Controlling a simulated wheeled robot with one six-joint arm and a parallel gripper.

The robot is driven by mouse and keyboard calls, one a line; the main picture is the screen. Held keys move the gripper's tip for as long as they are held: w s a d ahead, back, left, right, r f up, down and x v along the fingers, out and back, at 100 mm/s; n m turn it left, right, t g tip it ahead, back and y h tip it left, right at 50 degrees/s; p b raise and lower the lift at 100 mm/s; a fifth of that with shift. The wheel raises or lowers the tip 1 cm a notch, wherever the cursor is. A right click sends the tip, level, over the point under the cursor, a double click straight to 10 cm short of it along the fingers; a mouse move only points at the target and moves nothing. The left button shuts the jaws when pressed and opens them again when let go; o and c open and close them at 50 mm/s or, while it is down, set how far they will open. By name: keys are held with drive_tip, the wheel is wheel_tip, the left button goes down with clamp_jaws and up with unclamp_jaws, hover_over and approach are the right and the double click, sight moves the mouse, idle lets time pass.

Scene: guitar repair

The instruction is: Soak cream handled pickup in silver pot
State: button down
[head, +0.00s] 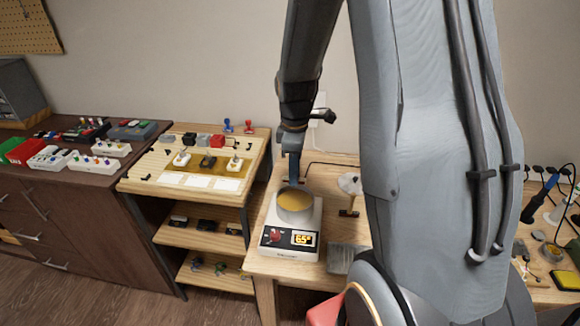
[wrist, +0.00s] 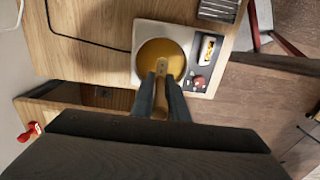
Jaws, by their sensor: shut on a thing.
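The silver pot (head: 296,203) stands on a white hot plate with yellow-brown liquid in it. The wrist view shows the same pot (wrist: 139,52) from above. My gripper (wrist: 161,82) is shut on a narrow tan piece (wrist: 161,66), which looks like the handle of the cream handled pickup. The piece overlaps the liquid in the wrist view. In the head view my gripper (head: 293,178) points down directly over the pot. The pickup's body is hidden, so I cannot tell whether it touches the liquid.
The white hot plate (head: 276,248) has a lit display and a red knob. A grey ribbed block (head: 345,258) lies beside it. A wooden rack (head: 150,180) to the left holds white and black parts. A dark cabinet (head: 70,215) with small boxes stands farther left.

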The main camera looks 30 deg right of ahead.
drive_tip(key=shift+f+b, duration=1.9)
drive_tip(key=shift+f, duration=0.4)
drive_tip(key=shift+s+d+p, duration=0.1)
drive_tip(key=shift+d+p, duration=0.05)
drive_tip(key=shift+p, duration=0.45)
drive_tip(key=shift+f, duration=0.2)
drive_tip(key=shift+f+b, duration=0.4)
drive_tip(key=shift+f, duration=0.3)
drive_tip(key=shift+f+b, duration=0.9)
drive_tip(key=shift+f, duration=1.25)
idle(2.0)
